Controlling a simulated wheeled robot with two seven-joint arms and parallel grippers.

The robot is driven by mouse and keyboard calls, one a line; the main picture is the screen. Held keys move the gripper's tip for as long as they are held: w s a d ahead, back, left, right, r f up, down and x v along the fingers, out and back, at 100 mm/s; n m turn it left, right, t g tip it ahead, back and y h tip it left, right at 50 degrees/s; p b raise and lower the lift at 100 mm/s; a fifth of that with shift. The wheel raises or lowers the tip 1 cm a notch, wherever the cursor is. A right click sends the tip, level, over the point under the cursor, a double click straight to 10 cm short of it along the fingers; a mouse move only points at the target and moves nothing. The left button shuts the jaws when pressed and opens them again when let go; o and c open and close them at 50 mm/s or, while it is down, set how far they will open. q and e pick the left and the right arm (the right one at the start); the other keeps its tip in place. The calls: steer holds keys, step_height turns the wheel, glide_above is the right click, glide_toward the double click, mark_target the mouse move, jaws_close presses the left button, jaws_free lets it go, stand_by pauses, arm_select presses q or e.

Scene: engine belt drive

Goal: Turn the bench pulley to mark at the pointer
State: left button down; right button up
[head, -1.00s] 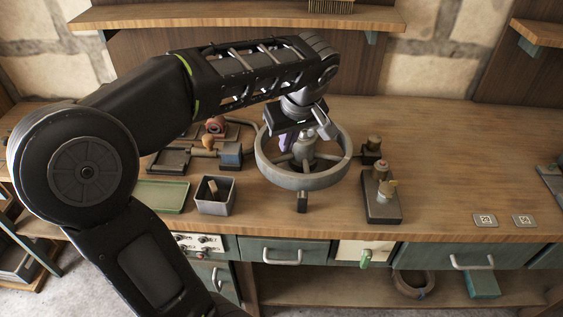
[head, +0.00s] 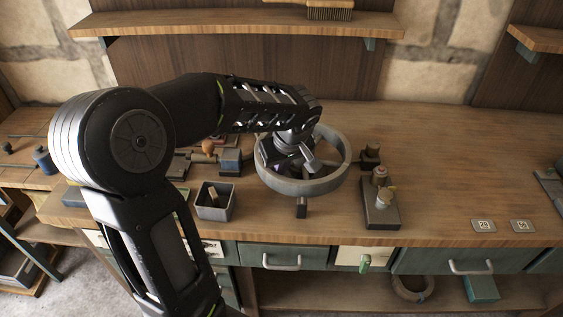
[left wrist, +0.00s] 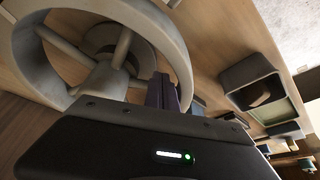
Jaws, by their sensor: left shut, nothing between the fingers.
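The bench pulley is a large grey spoked wheel (head: 310,188) lying flat on its stand on the workbench. It also fills the upper left of the left wrist view (left wrist: 32,62), where its rim, spokes and hub show. My left gripper (head: 283,167) is down at the left inside part of the wheel, and its arm hides the hub and some spokes. In the left wrist view its purple fingers (left wrist: 163,92) are shut and empty, beside a spoke near the rim; I cannot tell whether they touch. A small dark block (head: 301,207) stands below the front rim and may be the pointer. I see no mark on the rim. My right gripper is not in view.
An open grey box (head: 215,205) stands left of the wheel. A dark block with brass fittings (head: 381,203) stands to its right, with a smaller fitting (head: 370,155) behind.

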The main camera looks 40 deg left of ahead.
arm_select(q)
steer(key=shift+a, duration=0.15)
stand_by(0.3)
steer(key=shift+w+a+m+t+b, duration=0.2)
steer(key=shift+a+m+t+b, duration=0.25)
steer(key=shift+a+m, duration=0.75)
steer(key=shift+w+a+m+t+h, duration=0.3)
steer(key=shift+m+h, duration=0.2)
steer(key=shift+m, duration=0.5)
steer(key=a+m, duration=0.1)
steer(key=w+m+p, duration=0.1)
steer(key=shift+a+r+m+t+h, duration=0.1)
steer(key=shift+a+m+t+h, duration=0.2)
steer(key=shift+a+m, duration=0.1)
steer(key=shift+w+a+m+h, duration=0.45)
steer(key=shift+w+m, duration=0.3)
steer(key=shift+m, duration=0.35)
steer(key=shift+w+a, duration=0.45)
steer(key=shift+w, duration=0.35)
